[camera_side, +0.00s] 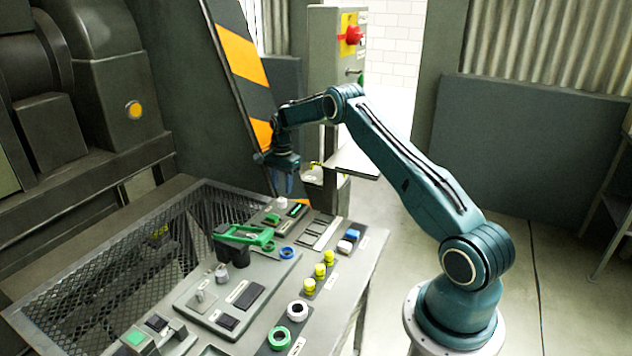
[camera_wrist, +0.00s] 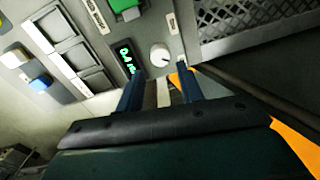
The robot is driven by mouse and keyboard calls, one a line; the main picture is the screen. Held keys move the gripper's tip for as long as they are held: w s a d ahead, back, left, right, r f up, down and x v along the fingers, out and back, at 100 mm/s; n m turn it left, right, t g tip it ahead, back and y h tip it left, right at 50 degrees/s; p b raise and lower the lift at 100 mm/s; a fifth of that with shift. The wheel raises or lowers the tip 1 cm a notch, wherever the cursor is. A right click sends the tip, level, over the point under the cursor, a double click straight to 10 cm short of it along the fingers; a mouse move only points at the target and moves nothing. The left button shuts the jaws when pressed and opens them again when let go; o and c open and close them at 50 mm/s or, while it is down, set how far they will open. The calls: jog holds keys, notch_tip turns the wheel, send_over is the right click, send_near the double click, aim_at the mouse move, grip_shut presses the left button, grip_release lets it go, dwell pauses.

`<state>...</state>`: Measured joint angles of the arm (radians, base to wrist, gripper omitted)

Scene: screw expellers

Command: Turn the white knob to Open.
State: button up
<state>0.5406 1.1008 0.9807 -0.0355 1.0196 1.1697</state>
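A round white knob (camera_wrist: 159,54) sits on the grey panel beside a small green-lit display (camera_wrist: 127,58) in the wrist view. In the side view a small white knob (camera_side: 282,202) stands at the panel's far end, under my gripper (camera_side: 283,184). In the wrist view my gripper (camera_wrist: 160,80) has its two blue fingers apart with nothing between them. The fingertips appear just short of the knob, not touching it.
Wire mesh (camera_side: 130,275) borders the panel on the left. A green handle (camera_side: 245,235), yellow buttons (camera_side: 320,270) and ring-shaped controls (camera_side: 298,309) stand nearer the front. A striped orange post (camera_side: 245,70) rises behind.

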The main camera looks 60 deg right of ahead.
aim_at(282, 200)
jog(key=shift+w+f, duration=0.15)
jog(key=shift+f, duration=2.6)
jog(key=shift+c, duration=0.3)
jog(key=c, duration=0.6)
